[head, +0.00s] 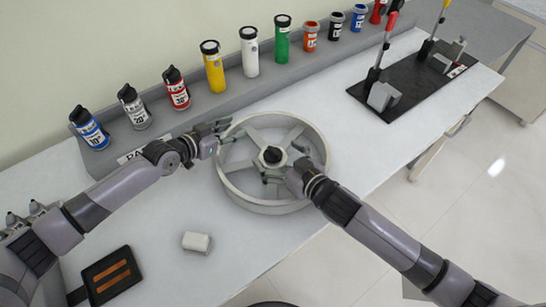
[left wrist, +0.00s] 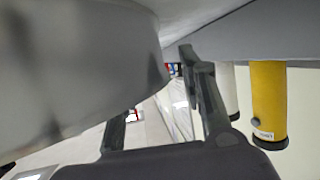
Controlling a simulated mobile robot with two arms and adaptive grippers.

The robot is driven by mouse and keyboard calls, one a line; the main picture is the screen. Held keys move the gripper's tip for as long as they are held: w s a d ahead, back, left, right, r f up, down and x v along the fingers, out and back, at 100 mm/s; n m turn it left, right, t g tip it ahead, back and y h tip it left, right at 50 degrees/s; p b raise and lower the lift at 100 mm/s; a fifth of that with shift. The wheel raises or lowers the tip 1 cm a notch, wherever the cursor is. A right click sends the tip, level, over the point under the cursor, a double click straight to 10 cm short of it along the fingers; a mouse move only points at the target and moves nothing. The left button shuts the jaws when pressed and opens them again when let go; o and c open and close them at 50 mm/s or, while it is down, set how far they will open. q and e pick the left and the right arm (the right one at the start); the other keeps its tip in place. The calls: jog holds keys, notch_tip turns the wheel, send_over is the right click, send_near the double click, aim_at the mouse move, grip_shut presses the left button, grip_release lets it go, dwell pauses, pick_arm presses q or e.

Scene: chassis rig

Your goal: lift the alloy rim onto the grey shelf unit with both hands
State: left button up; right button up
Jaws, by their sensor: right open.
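The alloy rim (head: 262,207), a pale grey spoked wheel with a dark hub centre, lies on the white table. My left gripper (head: 226,130) is at its upper left edge with its fingers apart.
Several bottles and cans, including a yellow one (head: 213,68), stand on the ledge behind the rim. A black board (head: 405,90) with upright tools lies at the right. A white block (head: 196,242) and a dark tray (head: 100,290) are at the front left. Bare table (head: 340,120) lies right of the rim.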

pick_arm(q)
grip_shut()
pick_arm(e)
jog(key=c, duration=0.9)
jog(key=shift+w+d, duration=0.15)
jog(key=shift+d, duration=0.05)
grip_shut()
pick_arm(q)
jog(key=shift+d+r, duration=0.1)
jog(key=shift+r, duration=0.1)
pick_arm(e)
jog(key=shift+w+r, duration=0.15)
jog(key=shift+r, duration=0.1)
